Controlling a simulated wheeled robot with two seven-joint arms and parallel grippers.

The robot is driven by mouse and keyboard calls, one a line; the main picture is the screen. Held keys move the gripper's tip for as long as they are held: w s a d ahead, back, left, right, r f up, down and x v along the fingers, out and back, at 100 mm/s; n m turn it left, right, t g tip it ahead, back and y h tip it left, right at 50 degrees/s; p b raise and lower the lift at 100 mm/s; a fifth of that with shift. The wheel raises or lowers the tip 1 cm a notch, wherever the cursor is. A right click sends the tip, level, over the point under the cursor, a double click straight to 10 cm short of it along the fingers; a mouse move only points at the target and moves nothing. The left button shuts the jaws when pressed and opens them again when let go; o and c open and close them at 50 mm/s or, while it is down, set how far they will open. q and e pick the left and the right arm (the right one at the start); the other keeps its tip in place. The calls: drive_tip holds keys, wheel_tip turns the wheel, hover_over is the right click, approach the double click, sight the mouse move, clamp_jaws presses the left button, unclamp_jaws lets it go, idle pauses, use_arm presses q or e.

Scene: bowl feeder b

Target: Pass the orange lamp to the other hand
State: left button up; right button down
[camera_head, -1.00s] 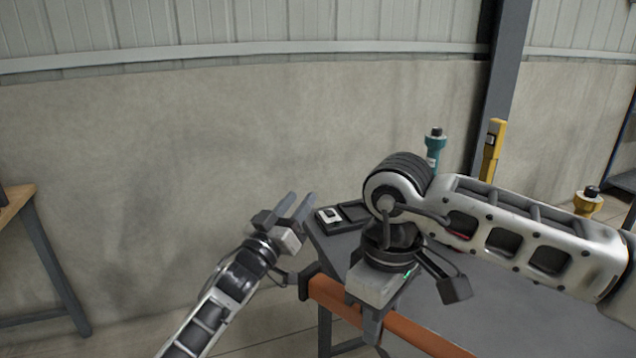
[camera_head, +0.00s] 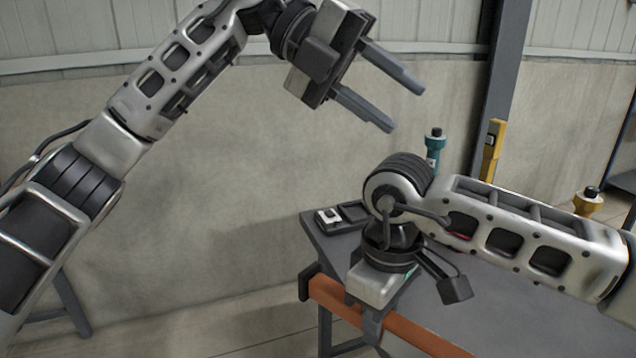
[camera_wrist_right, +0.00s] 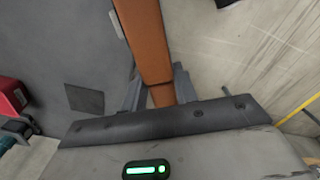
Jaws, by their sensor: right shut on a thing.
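My right gripper (camera_head: 372,328) points down at the near edge of the grey table. It is shut on the orange lamp. My left gripper (camera_head: 406,108) is open and empty, high above and left of the table, fingers pointing right and down, well apart from the right hand.
Behind my right arm stand a teal black-topped thing (camera_head: 434,150), a tall yellow one (camera_head: 492,150) and a yellow black-topped one (camera_head: 587,202). A dark tray (camera_head: 353,212) lies at the far left corner.

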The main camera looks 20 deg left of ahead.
sight(317, 272)
use_arm(q)
drive_tip(key=a+f+m+y, duration=0.1)
drive_tip(key=f+y, duration=0.3)
drive_tip(key=f, duration=0.4)
drive_tip(key=a+f+m+y, duration=0.1)
drive_tip(key=a+f+y, duration=0.3)
drive_tip(key=f, duration=0.4)
drive_tip(key=a+f+m+y, duration=0.1)
drive_tip(key=a+f+y, duration=0.2)
drive_tip(key=f, duration=0.5)
drive_tip(key=shift+s+y, duration=0.2)
drive_tip(key=shift+y, duration=0.3)
clamp_jaws()
drive_tip(key=shift+d+r, duration=0.1)
drive_tip(key=shift+d, duration=0.1)
use_arm(e)
drive_tip(key=c, duration=1)
unclamp_jaws()
drive_tip(key=shift+a, duration=0.1)
use_arm(q)
drive_tip(key=shift+a, duration=0.1)
use_arm(e)
drive_tip(key=shift+r, duration=0.15)
wheel_tip(317, 272, up, 12)
drive_tip(key=shift+f, duration=0.1)
